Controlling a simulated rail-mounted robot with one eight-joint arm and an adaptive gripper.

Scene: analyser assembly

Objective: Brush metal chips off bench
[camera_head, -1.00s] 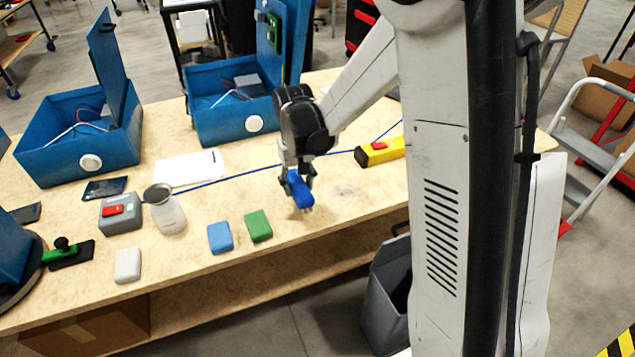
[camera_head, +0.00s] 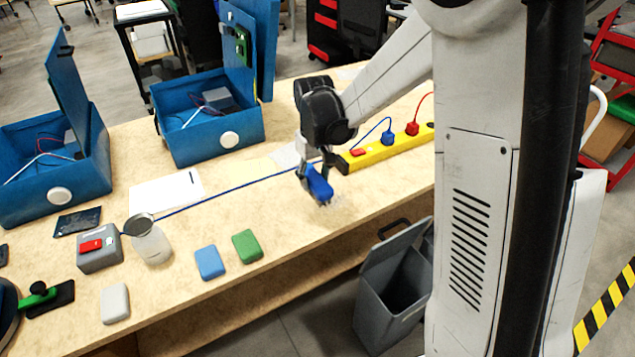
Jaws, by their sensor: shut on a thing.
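My gripper (camera_head: 311,168) is shut on a blue brush (camera_head: 319,186) over the bench (camera_head: 285,222), near its front edge. The brush is tilted, with its lower end at or just above the bench top; I cannot tell whether it touches. A faint grey patch of metal chips (camera_head: 340,206) lies on the wood right beside the brush's lower end, partly hidden by it. A grey open bin (camera_head: 382,316) stands on the floor below the front edge, to the right of the brush.
A yellow power strip (camera_head: 380,152) with plugs lies behind the brush. A blue cable (camera_head: 235,187) runs left from near the gripper. Green (camera_head: 247,246) and blue (camera_head: 210,262) blocks sit left, near the front edge. Blue boxes (camera_head: 210,135) stand behind.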

